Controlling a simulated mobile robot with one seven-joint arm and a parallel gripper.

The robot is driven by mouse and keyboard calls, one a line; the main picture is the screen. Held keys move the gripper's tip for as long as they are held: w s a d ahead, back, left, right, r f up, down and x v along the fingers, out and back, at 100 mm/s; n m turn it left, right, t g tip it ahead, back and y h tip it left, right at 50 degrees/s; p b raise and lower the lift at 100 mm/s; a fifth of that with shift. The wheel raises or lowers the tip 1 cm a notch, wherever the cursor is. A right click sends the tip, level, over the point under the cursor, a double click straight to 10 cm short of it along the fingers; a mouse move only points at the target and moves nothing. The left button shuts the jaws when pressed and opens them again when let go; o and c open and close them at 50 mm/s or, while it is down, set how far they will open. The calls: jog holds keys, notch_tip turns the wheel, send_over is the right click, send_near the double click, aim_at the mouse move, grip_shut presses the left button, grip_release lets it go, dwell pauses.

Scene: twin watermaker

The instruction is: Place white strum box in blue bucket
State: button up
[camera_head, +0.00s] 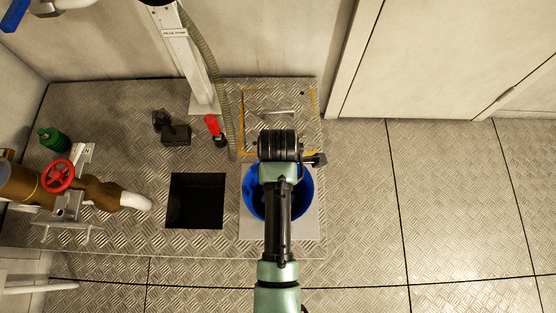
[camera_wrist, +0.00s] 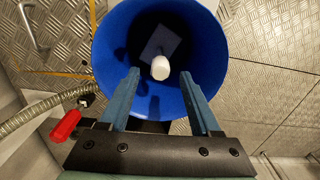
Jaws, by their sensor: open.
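The blue bucket (camera_head: 304,196) stands on a pale square plate, partly hidden by my arm in the head view. In the wrist view, I look down into the bucket (camera_wrist: 208,50). Inside it are a white rounded piece (camera_wrist: 160,68), which looks like part of the white strum box, and a dark, shaded square shape (camera_wrist: 160,42). I cannot tell how the two are joined. My gripper (camera_wrist: 160,75) is open over the bucket, with its blue fingers apart and nothing held between them. The fingers are hidden in the head view.
A square dark opening (camera_head: 196,202) in the floor lies left of the bucket. A red-handled item (camera_head: 213,125) and a ribbed hose (camera_head: 213,68) are behind it. A pipe with a red valve wheel (camera_head: 58,175) is at left. The floor to the right is clear.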

notch_tip(320, 180, up, 5)
jog(key=shift+f+p, duration=0.1)
jog(key=shift+p, duration=0.55)
jog(key=w+r+m+t, duration=0.4)
jog(key=w+r+t, duration=0.2)
jog(key=w+r, duration=0.65)
jog(key=w+r+m+t, duration=0.3)
jog(key=w+r+t, duration=0.1)
jog(key=r, duration=0.8)
jog(key=w+r+m+t, duration=0.3)
jog(key=r+t, duration=0.2)
jog(key=r, duration=0.7)
jog(key=s+r+m+t, duration=0.3)
jog(key=r+m+t, duration=0.15)
jog(key=r, duration=1.25)
jog(key=s+r+m+t, duration=0.4)
jog(key=s+r+t, duration=0.4)
jog(key=s+r, duration=0.4)
notch_tip(320, 180, up, 4)
jog(key=shift+s+r, duration=0.2)
jog(key=shift+s, duration=0.1)
